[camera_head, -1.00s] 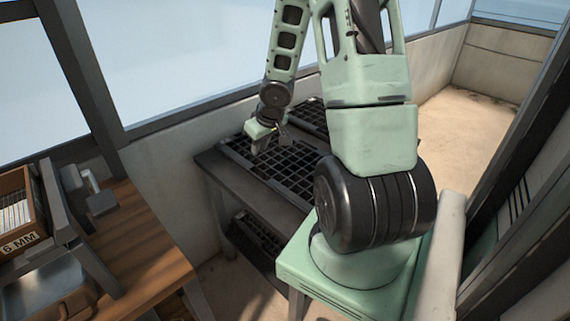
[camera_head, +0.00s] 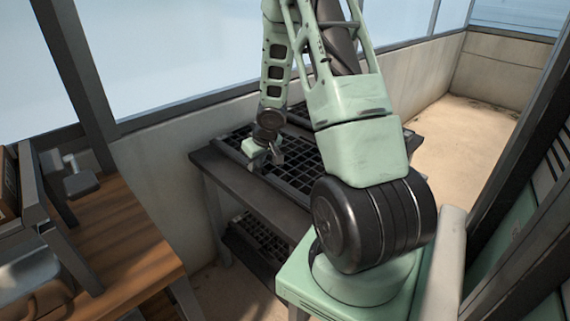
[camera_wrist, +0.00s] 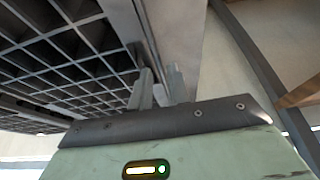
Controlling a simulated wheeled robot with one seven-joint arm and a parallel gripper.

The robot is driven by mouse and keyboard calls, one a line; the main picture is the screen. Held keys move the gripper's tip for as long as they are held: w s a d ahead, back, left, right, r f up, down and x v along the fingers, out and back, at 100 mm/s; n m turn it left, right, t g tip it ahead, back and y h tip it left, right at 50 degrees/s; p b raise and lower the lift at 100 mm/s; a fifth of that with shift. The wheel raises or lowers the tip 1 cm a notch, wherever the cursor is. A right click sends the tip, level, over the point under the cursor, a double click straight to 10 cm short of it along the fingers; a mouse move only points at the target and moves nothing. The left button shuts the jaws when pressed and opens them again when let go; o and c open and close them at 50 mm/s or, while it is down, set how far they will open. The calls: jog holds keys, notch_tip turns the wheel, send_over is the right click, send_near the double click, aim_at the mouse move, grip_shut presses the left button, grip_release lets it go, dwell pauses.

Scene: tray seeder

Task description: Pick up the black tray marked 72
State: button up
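A black cell tray (camera_head: 289,187) lies on the dark table (camera_head: 205,156), its cells facing up. Another black tray (camera_head: 297,113) lies behind it, partly hidden by my arm. No number 72 is readable on either, so I cannot tell which tray bears it. My gripper (camera_head: 264,162) is low over the near tray's left part. In the wrist view, my gripper's fingers (camera_wrist: 160,84) stand apart at the rim of a black tray (camera_wrist: 62,50). I cannot tell whether they touch or straddle the rim.
More black trays (camera_head: 262,240) sit on a shelf below the table. A wooden bench (camera_head: 130,245) with metal gear stands at the left. A low wall (camera_head: 165,150) runs behind the table. Open floor (camera_head: 440,125) lies to the right.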

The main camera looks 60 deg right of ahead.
jog(key=b+x, duration=0.3)
jog(key=x, duration=0.2)
jog(key=shift+f, duration=0.15)
jog(key=shift+d, duration=0.1)
grip_shut()
